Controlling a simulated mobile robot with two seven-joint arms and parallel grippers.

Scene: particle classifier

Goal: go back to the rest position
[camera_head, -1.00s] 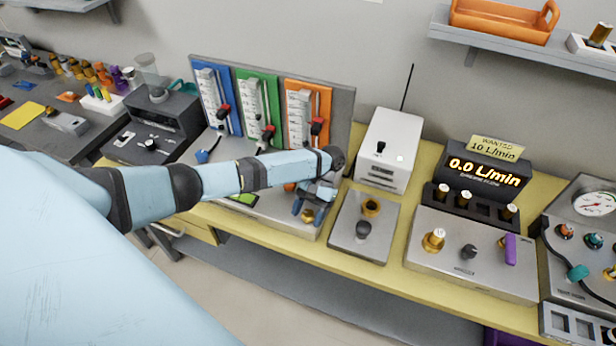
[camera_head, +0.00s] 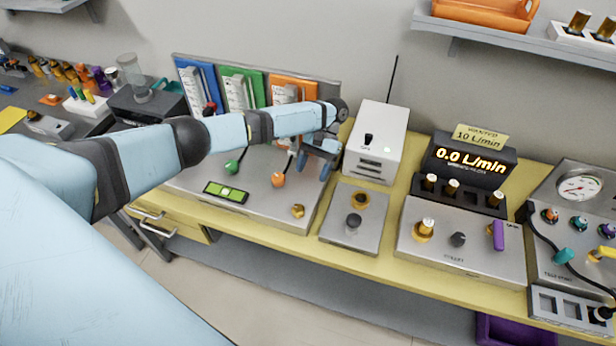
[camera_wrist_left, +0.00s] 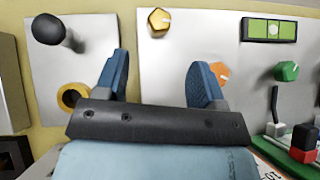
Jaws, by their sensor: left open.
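My left gripper (camera_head: 318,158) hangs at the end of the blue arm, above the steel panel with the green and orange knobs. In the left wrist view its two blue fingers (camera_wrist_left: 160,80) stand wide apart with nothing between them. The orange knob (camera_head: 278,180) lies below and left of it in the head view; in the left wrist view the orange knob (camera_wrist_left: 219,72) is partly hidden behind a finger. The green knob (camera_head: 232,167) is further left. My right gripper is not in these views.
A white box (camera_head: 375,142) with an antenna stands close right of the gripper. A small steel panel (camera_head: 340,238) with a black knob, a flow display (camera_head: 470,160) and a gauge panel (camera_head: 570,215) follow to the right. A shelf (camera_head: 530,42) hangs above.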

